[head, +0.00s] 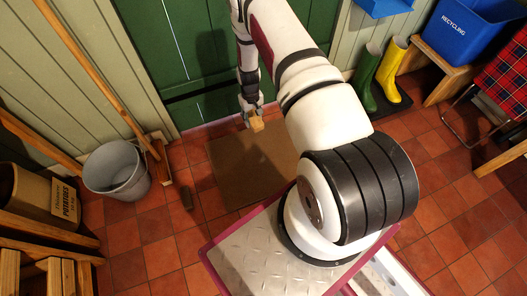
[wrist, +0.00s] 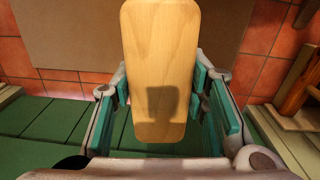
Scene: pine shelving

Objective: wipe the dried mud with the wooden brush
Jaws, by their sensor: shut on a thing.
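My gripper (head: 250,108) is low in front of the green door, above the far part of the brown doormat (head: 228,178). It is shut on the wooden brush (head: 257,124), whose pale wood back fills the middle of the wrist view (wrist: 160,50). The teal-lined fingers (wrist: 163,78) are on either side of the wood. The brush's bristles are hidden, and I cannot tell whether it touches anything below. I cannot make out the dried mud for certain in either view.
A grey bucket (head: 116,172), a broom (head: 157,160) and a potato box (head: 45,197) stand at the left. Green boots (head: 365,75) and yellow boots (head: 391,70) stand at the right, near a bench (head: 450,78) with a blue recycling bin (head: 465,30). Tiles beside the mat are mostly clear.

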